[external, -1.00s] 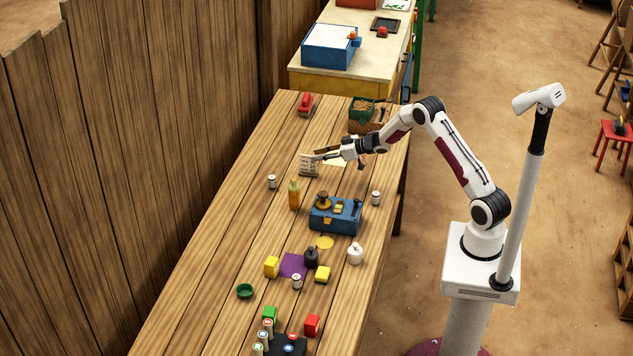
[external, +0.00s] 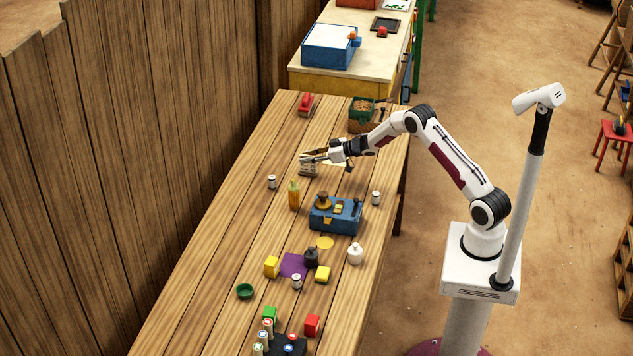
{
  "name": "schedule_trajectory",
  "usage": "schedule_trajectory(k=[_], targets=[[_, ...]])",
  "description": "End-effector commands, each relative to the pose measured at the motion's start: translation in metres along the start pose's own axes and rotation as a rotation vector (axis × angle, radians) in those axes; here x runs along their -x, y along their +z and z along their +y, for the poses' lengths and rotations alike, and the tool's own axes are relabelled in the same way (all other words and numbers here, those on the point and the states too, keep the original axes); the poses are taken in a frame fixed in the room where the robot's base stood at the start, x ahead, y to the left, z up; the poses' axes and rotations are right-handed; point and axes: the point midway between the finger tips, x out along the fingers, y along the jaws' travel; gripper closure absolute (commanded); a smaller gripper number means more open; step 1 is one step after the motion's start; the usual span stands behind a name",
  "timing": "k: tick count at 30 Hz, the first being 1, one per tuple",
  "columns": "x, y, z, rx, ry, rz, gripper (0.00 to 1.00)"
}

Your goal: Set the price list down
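The price list (external: 308,171) is a small pale sheet or card with dark lines, toward the far part of the wooden table. My gripper (external: 312,159) is right at its upper edge, with the fingers pointing left. The fingers overlap the top of the list. I cannot tell at this size whether they are closed on it or whether its lower edge touches the table.
The wooden table (external: 215,240) holds an orange bottle (external: 294,195), a blue balance box (external: 336,215) and small white jars (external: 272,182) (external: 376,198) near the list. Bare planks lie left of the list.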

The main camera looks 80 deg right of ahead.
Motion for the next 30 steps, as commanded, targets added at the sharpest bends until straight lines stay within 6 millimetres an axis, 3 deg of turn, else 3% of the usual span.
schedule_trajectory(k=[11,14,15,30], targets=[[0.0003,0.0000,0.0002,0.000,0.000,0.000,0.75],[0.0003,0.0000,0.0002,0.000,0.000,0.000,0.98],[0.0003,0.0000,0.0002,0.000,0.000,0.000,1.00],[0.0018,-0.0045,0.0004,0.000,0.001,0.001,1.00]])
